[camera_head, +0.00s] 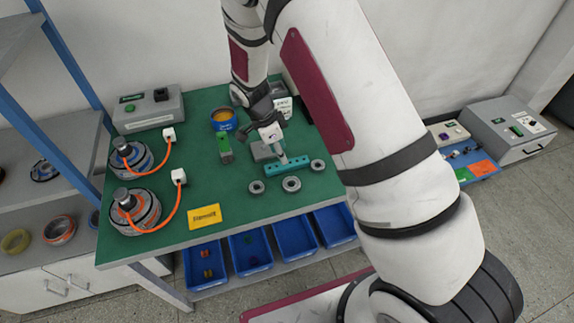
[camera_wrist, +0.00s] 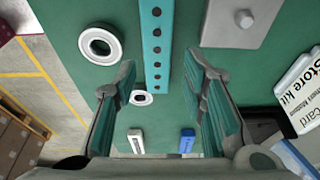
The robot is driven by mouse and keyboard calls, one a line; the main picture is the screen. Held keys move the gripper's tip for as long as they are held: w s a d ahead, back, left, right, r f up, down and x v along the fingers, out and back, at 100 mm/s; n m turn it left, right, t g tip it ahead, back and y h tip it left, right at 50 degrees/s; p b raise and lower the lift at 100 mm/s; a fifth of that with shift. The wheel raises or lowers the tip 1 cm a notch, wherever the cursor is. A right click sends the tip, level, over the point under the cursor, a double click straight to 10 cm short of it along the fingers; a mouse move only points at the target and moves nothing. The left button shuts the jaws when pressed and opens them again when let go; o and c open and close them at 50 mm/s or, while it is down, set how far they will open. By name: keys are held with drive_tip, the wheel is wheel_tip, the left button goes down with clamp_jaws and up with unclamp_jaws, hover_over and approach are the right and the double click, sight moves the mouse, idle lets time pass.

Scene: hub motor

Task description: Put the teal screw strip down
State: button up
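The teal screw strip (camera_head: 288,165) lies on the green mat among several grey rings, below my gripper (camera_head: 281,158). In the wrist view the strip (camera_wrist: 156,45), with a row of dark holes, runs from the top edge down between the fingers of my gripper (camera_wrist: 163,85). The fingers are apart, with green mat showing between each finger and the strip. They hold nothing. The strip looks flat on the mat; the exact height of the fingertips above it is hard to tell.
Rings (camera_head: 291,184) lie close by, and a grey block (camera_head: 263,151) stands behind the strip. Two motors (camera_head: 136,208) with orange cables occupy the left side, near a yellow card (camera_head: 204,216). Blue bins (camera_head: 249,252) sit under the front edge.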

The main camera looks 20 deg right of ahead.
sight(287, 165)
drive_tip(key=p+x, duration=0.1)
drive_tip(key=x, duration=0.3)
drive_tip(key=shift+s+d, duration=0.2)
drive_tip(key=shift+d+f, duration=0.1)
drive_tip(key=shift+f, duration=0.5)
clamp_jaws()
